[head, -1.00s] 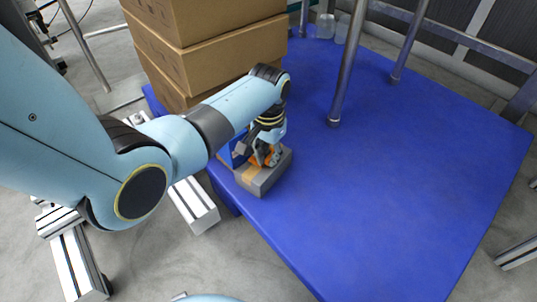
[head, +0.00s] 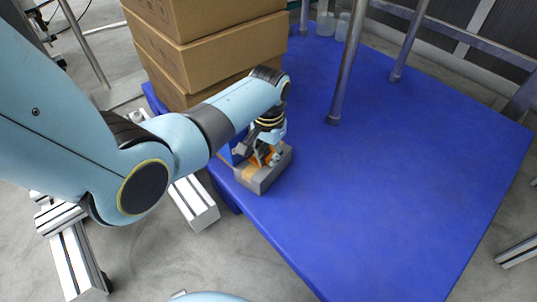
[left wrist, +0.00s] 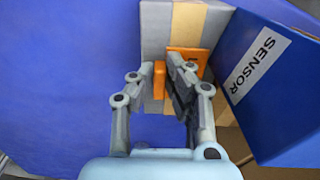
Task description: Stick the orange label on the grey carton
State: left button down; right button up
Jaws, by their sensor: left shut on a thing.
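The grey carton (head: 266,181) lies near the left edge of the blue table, with a tan tape stripe across its top. It also shows in the left wrist view (left wrist: 154,30). My left gripper (head: 266,154) is right over the carton, pointing down. In the left wrist view its fingers (left wrist: 164,76) are shut on the orange label (left wrist: 187,54), which is at the carton's top over the tape stripe. The fingers partly cover the label. I cannot tell whether it lies flat against the carton. My right gripper is not in view.
A blue box (left wrist: 285,85) marked SENSOR stands close beside the carton. Brown cartons (head: 205,60) are stacked behind my left arm. Metal legs (head: 347,70) and clear cups (head: 326,24) stand at the back. The blue table (head: 400,190) is clear to the right.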

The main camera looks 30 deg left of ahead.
pick_arm(q)
jog(key=shift+s+f, duration=0.1)
jog(key=shift+f, duration=0.05)
jog(key=c, duration=1.2)
grip_release()
jog(key=shift+c, duration=0.2)
notch_tip(320, 180, up, 12)
